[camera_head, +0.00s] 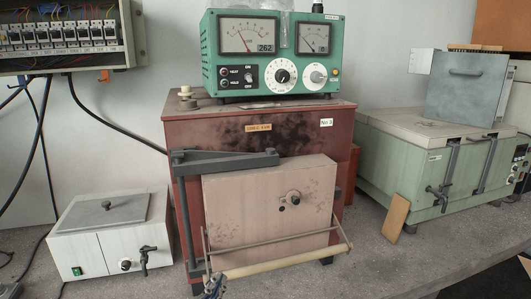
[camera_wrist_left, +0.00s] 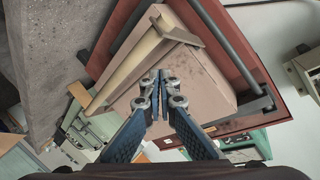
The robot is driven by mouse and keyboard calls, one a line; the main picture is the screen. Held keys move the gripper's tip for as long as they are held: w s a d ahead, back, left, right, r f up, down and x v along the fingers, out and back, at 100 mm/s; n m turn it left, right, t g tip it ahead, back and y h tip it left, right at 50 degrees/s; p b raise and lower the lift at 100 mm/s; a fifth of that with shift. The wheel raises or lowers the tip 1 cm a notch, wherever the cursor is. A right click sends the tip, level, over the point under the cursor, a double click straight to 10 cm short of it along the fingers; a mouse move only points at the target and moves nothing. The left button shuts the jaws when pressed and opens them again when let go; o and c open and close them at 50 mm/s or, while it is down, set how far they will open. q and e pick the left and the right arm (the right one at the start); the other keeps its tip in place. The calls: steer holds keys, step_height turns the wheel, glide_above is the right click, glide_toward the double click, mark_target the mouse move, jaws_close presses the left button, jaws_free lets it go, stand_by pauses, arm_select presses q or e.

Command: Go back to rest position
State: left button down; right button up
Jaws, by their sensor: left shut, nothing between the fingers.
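My left gripper (camera_head: 214,287) shows at the bottom edge of the head view, by the left end of a pale handle bar (camera_head: 280,264). In the left wrist view its fingers (camera_wrist_left: 157,90) are together with nothing between them. The bar (camera_wrist_left: 135,60) runs to the left of the fingers there, outside them. The bar belongs to the pinkish door (camera_head: 255,210) of a dark red furnace (camera_head: 215,130). The door stands at the furnace front; I cannot tell whether it is fully closed. My right gripper is not in view.
A green meter box (camera_head: 270,75) stands on the furnace. A small white box (camera_head: 105,240) is on the left, a green lidded chamber (camera_head: 425,150) on the right. A wooden piece (camera_head: 395,218) leans on the chamber. The concrete bench (camera_head: 400,262) is clear at front right.

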arm_select(q)
steer(key=s+a+f+n+g, duration=0.2)
steer(key=s+a+f+g, duration=0.1)
steer(key=s+f, duration=0.4)
steer(key=s+a+f+n+g, duration=0.25)
steer(key=s+f, duration=0.25)
steer(key=f, duration=0.4)
steer(key=s+a+f+n+g, duration=0.1)
steer(key=s+a+f+g, duration=0.2)
steer(key=s, duration=0.5)
steer(key=s+a+f+n+g, duration=0.1)
steer(key=s+a+f+g, duration=0.1)
steer(key=s+f+g, duration=0.5)
steer(key=s+f+t, duration=0.2)
steer(key=s+f, duration=0.1)
steer(key=f, duration=2.2)
steer(key=s+a+f+y, duration=0.1)
steer(key=s+a+f, duration=0.1)
steer(key=s+f, duration=1.3)
steer(key=shift+s+a+f+g, duration=0.3)
steer(key=shift+s+g, duration=0.15)
steer(key=shift+s, duration=0.6)
